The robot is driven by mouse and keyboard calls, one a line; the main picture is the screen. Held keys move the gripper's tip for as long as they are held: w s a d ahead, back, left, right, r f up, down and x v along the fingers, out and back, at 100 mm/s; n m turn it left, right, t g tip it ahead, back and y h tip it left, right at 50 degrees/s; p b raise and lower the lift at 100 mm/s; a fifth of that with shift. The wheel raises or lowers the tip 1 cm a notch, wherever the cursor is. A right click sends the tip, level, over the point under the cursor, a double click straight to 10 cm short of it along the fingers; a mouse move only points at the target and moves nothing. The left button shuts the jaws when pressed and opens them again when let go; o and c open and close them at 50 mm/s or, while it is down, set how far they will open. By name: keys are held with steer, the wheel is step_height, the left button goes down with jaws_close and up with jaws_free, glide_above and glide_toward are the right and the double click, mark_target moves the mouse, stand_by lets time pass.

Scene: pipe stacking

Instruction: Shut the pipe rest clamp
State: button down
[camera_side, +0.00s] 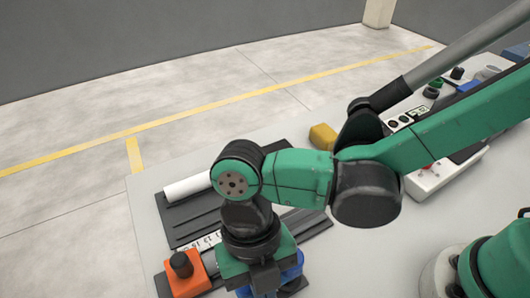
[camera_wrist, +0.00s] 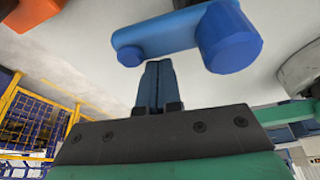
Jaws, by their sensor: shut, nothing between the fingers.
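My gripper (camera_wrist: 159,66) is shut and empty, its two dark blue-grey fingers together in the wrist view. A blue piece (camera_wrist: 165,32) with a rounded arm and a thick knob lies just beyond the fingertips, and it looks like the clamp's lever. I cannot tell whether the fingers touch it. In the side view my gripper (camera_side: 264,280) points down at the table's front, and the blue piece (camera_side: 291,272) shows partly behind it. The rest of the clamp is hidden by my gripper and wrist. A white pipe (camera_side: 187,188) lies on a dark grooved rest (camera_side: 185,217).
An orange block (camera_side: 187,284) with a black knob stands left of my gripper, near a white scale strip (camera_side: 203,242). A yellow block (camera_side: 322,136) and several small parts lie further back. The pale table (camera_side: 355,262) is bare right of my gripper.

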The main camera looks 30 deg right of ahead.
steer(key=w+m, duration=0.1)
steer(key=m, duration=0.1)
steer(key=w+m+y, duration=0.1)
steer(key=m, duration=0.1)
steer(key=shift+a+m+t, duration=0.15)
steer(key=shift+m+t, duration=0.15)
steer(key=m, duration=0.1)
steer(key=w+m+y, duration=0.1)
steer(key=m, duration=0.1)
steer(key=shift+w+d+m+t, duration=0.2)
steer(key=shift+w+m+t, duration=0.1)
steer(key=shift+t, duration=0.1)
steer(key=m, duration=0.1)
steer(key=w+m+t, duration=0.1)
steer(key=m, duration=0.1)
steer(key=shift+w+d+m+y, duration=0.2)
steer(key=shift+d+m+y, duration=0.1)
steer(key=shift+d+y, duration=0.1)
steer(key=m, duration=0.1)
steer(key=w+d+m+t, duration=0.1)
steer(key=m, duration=0.1)
steer(key=shift+m, duration=0.3)
steer(key=shift+w+d, duration=0.1)
steer(key=shift+d, duration=0.25)
